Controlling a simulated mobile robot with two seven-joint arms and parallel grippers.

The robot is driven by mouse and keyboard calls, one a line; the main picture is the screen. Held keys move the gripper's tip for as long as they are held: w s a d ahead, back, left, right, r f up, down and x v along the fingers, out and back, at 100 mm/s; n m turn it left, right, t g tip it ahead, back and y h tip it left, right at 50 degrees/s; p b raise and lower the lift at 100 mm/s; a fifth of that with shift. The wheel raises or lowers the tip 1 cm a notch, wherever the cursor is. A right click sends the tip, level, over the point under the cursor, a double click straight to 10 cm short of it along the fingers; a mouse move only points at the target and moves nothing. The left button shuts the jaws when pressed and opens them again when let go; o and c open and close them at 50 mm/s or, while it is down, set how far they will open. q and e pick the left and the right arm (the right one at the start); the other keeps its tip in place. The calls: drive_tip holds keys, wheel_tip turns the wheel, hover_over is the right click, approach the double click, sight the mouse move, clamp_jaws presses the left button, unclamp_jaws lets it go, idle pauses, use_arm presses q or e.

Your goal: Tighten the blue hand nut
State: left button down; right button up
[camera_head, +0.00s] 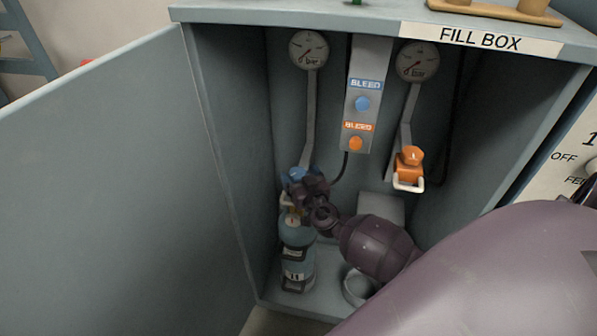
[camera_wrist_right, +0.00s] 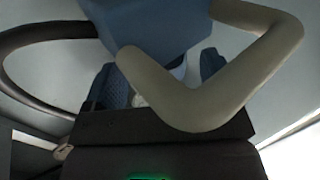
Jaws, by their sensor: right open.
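The blue hand nut (camera_head: 297,173) shows in the head view at the lower end of the left hose, above a teal cylinder (camera_head: 298,257) standing in the box. My right gripper (camera_head: 306,188) is right at the nut and partly hides it. In the right wrist view, a blue connector body (camera_wrist_right: 150,25) with a beige bail (camera_wrist_right: 190,105) fills the upper middle. My right gripper's fingers (camera_wrist_right: 160,80) are open on either side below this body. The bail crosses in front and hides much between them, so I cannot tell whether they touch the nut. My left gripper is out of view.
The fill box (camera_head: 262,100) has side walls close around my right arm, and its open door (camera_head: 110,190) fills the left. An orange connector (camera_head: 409,168) hangs to the right. An empty round holder (camera_head: 357,287) is beside the cylinder. Gauges and bleed knobs are above.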

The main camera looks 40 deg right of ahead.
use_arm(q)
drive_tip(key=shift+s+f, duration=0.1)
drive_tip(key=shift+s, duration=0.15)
use_arm(e)
drive_tip(key=shift+x, duration=0.8)
